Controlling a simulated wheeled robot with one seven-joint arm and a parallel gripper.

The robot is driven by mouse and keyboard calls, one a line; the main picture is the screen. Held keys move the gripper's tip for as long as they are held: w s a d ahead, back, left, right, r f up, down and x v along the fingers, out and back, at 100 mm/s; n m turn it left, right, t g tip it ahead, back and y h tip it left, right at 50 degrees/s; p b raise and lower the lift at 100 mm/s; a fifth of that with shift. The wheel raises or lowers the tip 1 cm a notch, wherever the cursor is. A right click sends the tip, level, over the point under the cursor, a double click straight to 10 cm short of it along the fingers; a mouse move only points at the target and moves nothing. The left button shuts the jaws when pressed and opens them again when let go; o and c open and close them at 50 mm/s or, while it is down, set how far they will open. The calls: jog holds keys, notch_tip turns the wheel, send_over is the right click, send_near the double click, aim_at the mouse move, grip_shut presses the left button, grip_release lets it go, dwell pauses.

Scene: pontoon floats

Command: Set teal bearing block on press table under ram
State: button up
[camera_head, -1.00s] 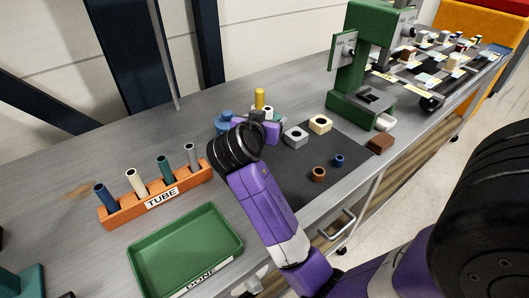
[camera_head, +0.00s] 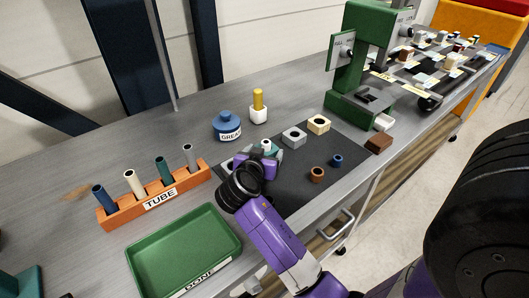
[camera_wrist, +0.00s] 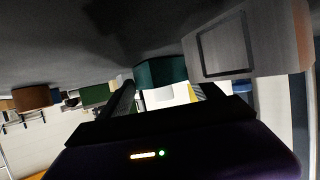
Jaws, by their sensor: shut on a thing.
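The teal bearing block (camera_head: 274,151) is at the back-left part of the dark mat (camera_head: 290,190), partly hidden by my gripper (camera_head: 262,157). In the wrist view the teal block (camera_wrist: 160,72) sits between my two fingers (camera_wrist: 165,88), which are shut on it. The mat fills the top of that view, close to the block; I cannot tell whether the block touches it. The green press (camera_head: 360,55) stands farther back and right, apart from my gripper. Its press table (camera_head: 366,98) is under the ram and looks empty.
A grey block (camera_head: 294,137), a cream block (camera_head: 319,125), a copper bushing (camera_head: 317,174) and a blue bushing (camera_head: 337,160) are on the mat. A brown block (camera_head: 379,143) is near the press. A grease pot (camera_head: 227,128), tube rack (camera_head: 155,197) and green tray (camera_head: 185,250) are left.

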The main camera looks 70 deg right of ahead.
jog(key=shift+f, duration=0.1)
jog(key=o, duration=1.7)
jog(key=b+v, duration=0.1)
jog(key=v, duration=1.1)
